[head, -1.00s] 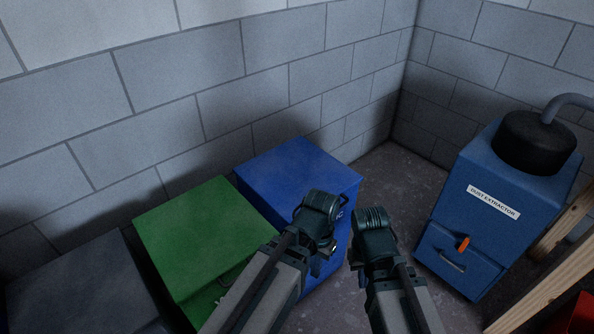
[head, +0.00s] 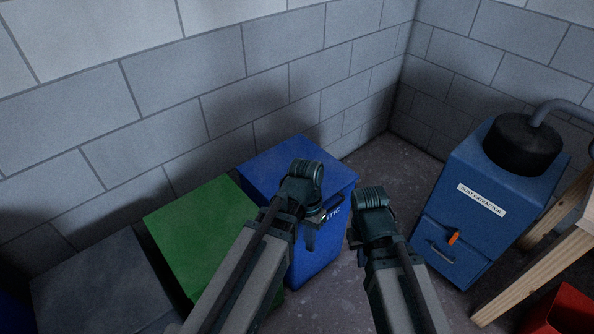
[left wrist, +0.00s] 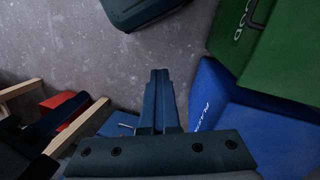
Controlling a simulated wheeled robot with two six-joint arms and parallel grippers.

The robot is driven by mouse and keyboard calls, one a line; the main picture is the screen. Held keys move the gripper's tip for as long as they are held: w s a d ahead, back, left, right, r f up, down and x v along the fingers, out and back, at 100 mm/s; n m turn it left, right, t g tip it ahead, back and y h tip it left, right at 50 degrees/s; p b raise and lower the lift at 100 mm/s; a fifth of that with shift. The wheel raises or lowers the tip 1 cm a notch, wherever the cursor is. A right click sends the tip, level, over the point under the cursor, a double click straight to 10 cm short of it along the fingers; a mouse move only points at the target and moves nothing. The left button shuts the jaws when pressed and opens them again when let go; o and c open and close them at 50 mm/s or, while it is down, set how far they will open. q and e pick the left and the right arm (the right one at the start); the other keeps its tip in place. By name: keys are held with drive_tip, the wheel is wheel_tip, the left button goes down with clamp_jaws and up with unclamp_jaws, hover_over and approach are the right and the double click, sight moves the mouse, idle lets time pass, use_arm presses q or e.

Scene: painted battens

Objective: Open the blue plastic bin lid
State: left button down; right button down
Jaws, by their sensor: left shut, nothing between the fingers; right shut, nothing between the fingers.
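The blue plastic bin (head: 318,262) stands against the wall with its lid (head: 262,168) down. A dark handle and part of a white label show on its front; my left arm hides the rest. My left gripper (head: 310,242) is shut and empty, in front of the bin's front face in the head view. In the left wrist view its closed fingers (left wrist: 160,78) point over bare floor, with the blue bin (left wrist: 235,130) to their right and apart. My right gripper (head: 356,240) is shut and empty, right of the blue bin; its fingertips are hard to make out.
A green bin (head: 200,225) and a grey bin (head: 95,280) stand left of the blue one. A blue dust extractor (head: 490,220) stands at the right, beside a wooden frame (head: 530,270) and a red container (head: 565,315). Floor between blue bin and extractor is clear.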

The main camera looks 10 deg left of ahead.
idle(0.3)
use_arm(q)
drive_tip(key=w+a+r+p, duration=0.1)
drive_tip(key=r+p, duration=0.3)
drive_tip(key=r, duration=0.1)
drive_tip(key=w+a+r+g+h+p, duration=0.1)
drive_tip(key=a+r+p, duration=0.1)
drive_tip(key=r+p, duration=0.3)
drive_tip(key=shift+w+a+r, duration=0.15)
drive_tip(key=shift+w+a, duration=0.15)
drive_tip(key=w+a+r+p, duration=0.2)
drive_tip(key=r+p, duration=0.2)
drive_tip(key=w+a+r+g+h+p, duration=0.1)
drive_tip(key=a+r+p, duration=0.2)
drive_tip(key=r+p, duration=0.1)
drive_tip(key=shift+w+r+h, duration=0.3)
drive_tip(key=shift+w+r, duration=0.05)
drive_tip(key=shift+r, duration=0.2)
drive_tip(key=shift+a, duration=0.1)
